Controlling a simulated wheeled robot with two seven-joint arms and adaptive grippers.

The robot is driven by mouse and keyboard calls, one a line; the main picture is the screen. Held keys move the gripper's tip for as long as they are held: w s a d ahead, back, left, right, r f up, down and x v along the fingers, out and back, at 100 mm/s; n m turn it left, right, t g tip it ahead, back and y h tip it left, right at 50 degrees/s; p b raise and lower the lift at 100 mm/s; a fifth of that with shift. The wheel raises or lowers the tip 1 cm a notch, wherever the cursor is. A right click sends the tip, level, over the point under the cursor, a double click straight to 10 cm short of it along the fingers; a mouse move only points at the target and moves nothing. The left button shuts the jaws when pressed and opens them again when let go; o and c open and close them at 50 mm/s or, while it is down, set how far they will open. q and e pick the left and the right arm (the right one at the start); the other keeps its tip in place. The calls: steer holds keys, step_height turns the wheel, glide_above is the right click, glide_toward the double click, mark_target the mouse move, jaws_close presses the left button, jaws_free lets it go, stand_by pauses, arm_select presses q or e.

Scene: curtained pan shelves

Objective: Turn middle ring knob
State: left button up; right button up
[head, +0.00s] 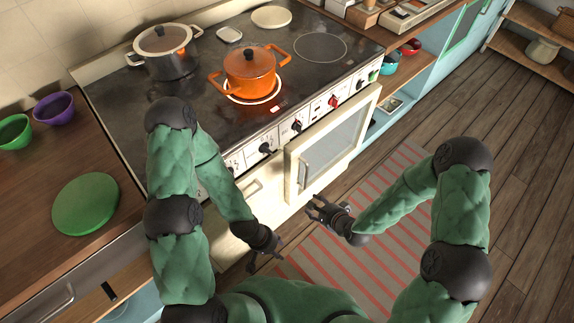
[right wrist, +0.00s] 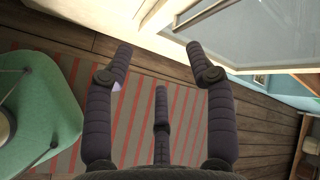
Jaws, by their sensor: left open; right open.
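The stove's front panel (head: 281,136) carries a row of several knobs. A black knob (head: 265,148) sits left of centre, another black knob (head: 296,125) near the middle, and a red-marked knob (head: 333,101) to the right. Which one is the middle ring knob, I cannot tell for sure. An orange pot (head: 250,72) stands on a glowing ring. My left gripper (head: 266,264) is open and empty, low in front of the stove. My right gripper (head: 314,208) is open and empty, below the oven door; its spread fingers show in the right wrist view (right wrist: 160,72). Neither touches a knob.
The oven door (head: 325,150) is on the stove front below the knobs. A steel pot (head: 165,52) stands at the hob's back left. Green (head: 14,131) and purple bowls (head: 54,108) and a green disc (head: 85,203) are on the left counter. A striped rug (head: 390,215) covers the floor.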

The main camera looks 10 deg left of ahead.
steer(key=w+a+r+m+t+y+p, duration=0.1)
steer(key=w+a+r+m+t+y, duration=0.25)
steer(key=a+r+m, duration=0.45)
steer(key=m+y+p, duration=0.1)
steer(key=m+y, duration=0.3)
glide_toward(269, 153)
steer(key=x, duration=0.2)
steer(key=shift+w+a+f, duration=0.1)
steer(key=shift+w+f, duration=0.05)
steer(key=shift+w, duration=0.05)
steer(key=shift+a, duration=0.1)
steer(key=shift+b+x, duration=0.55)
steer(key=shift+x, duration=2.9)
jaws_close()
